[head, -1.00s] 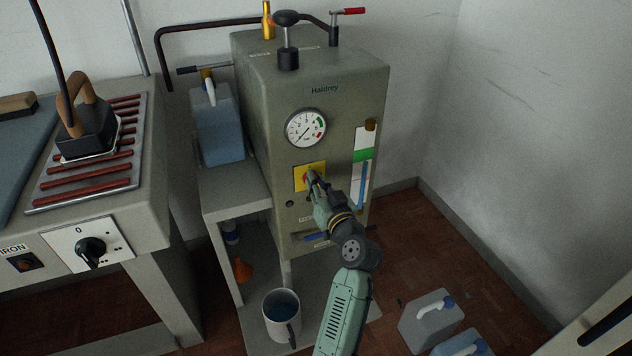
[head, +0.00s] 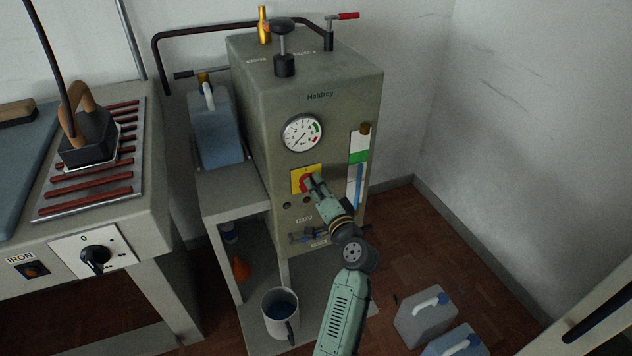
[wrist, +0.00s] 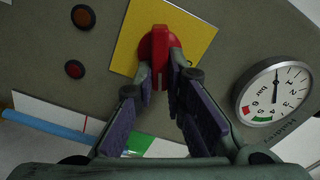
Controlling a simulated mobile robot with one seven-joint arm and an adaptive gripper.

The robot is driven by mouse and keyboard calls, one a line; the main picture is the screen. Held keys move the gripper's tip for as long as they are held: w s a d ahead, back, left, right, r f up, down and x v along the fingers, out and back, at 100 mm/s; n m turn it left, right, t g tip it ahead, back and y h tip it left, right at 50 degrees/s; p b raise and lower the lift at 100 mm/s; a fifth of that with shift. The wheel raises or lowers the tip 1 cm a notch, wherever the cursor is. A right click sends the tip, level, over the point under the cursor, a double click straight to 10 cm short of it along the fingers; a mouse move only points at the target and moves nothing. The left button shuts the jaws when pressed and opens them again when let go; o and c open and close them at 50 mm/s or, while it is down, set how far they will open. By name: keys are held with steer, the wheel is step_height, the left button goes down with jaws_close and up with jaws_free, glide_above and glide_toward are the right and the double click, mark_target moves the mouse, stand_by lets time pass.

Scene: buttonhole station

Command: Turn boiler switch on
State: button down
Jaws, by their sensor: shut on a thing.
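The boiler (head: 262,118) is a grey-green box marked "Haldrey". Its switch is a red rotary knob (wrist: 159,52) on a yellow plate (wrist: 190,38), on the front face below the gauge. My gripper (wrist: 162,78) is at the knob, its two fingers shut on the knob's raised red grip from both sides. In the head view my gripper (head: 311,182) covers part of the knob and the plate (head: 298,176).
A pressure gauge (head: 302,133) sits above the switch, its needle low. A sight glass (head: 357,165) is to the right. Two dark round lamps (wrist: 83,16) (wrist: 74,69) sit beside the plate. A mug (head: 279,318) and canisters (head: 422,314) stand below; an iron (head: 88,140) rests at left.

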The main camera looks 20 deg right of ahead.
steer(key=m+p, duration=0.2)
steer(key=m, duration=0.2)
steer(key=shift+w+d+f+m, duration=0.1)
steer(key=shift+m, duration=0.2)
stand_by(0.3)
steer(key=c, duration=1.6)
jaws_free()
steer(key=shift+f, duration=0.2)
steer(key=shift+c, duration=0.2)
steer(key=s, duration=1.2)
steer(key=shift+d, duration=0.2)
